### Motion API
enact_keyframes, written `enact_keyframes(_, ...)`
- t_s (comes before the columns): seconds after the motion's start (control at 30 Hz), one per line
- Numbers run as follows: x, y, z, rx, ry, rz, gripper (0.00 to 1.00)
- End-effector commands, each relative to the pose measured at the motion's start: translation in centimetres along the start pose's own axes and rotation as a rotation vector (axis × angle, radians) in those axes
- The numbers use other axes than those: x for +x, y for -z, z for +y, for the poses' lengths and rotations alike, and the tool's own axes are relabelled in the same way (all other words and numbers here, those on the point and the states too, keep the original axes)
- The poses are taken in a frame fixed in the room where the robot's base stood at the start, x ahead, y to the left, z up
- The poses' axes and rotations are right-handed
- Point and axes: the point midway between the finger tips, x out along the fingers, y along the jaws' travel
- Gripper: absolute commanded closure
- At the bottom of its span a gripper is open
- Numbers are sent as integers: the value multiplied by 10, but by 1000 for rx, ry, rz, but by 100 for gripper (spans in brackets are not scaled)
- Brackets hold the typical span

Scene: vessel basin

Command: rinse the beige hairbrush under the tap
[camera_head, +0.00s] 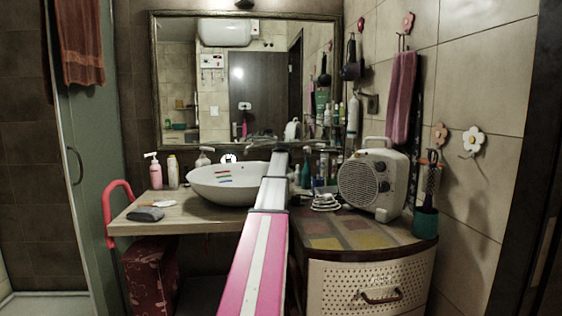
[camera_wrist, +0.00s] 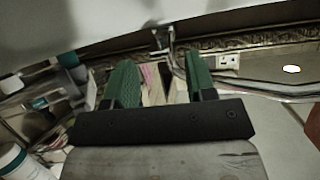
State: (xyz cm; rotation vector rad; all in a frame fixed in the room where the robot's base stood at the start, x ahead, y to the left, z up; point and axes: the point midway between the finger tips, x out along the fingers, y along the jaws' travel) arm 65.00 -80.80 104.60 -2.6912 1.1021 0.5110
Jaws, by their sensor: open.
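My gripper (camera_wrist: 161,80) shows in the wrist view with its two green fingers apart and nothing clearly held between them. In the head view my pink and white arm reaches forward past the right side of the white vessel basin (camera_head: 205,191), and the fingers cannot be made out. I cannot pick out the beige hairbrush for certain. A brush-like thing (camera_head: 432,180) stands upright in a teal cup (camera_head: 425,222) at the right. The tap is not clearly visible; my arm covers part of the area behind the basin.
A heater (camera_head: 373,184) stands on the right counter, with small bottles (camera_head: 306,170) left of it. A pink pump bottle (camera_head: 155,172) and a dark grey item (camera_head: 145,214) are on the left counter. A mirror (camera_head: 245,80) hangs behind. The front left counter is mostly clear.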

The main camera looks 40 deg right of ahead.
Motion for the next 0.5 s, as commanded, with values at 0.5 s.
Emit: enact_keyframes(0.5, 38, 0, 0, 0, 0, 1, 49)
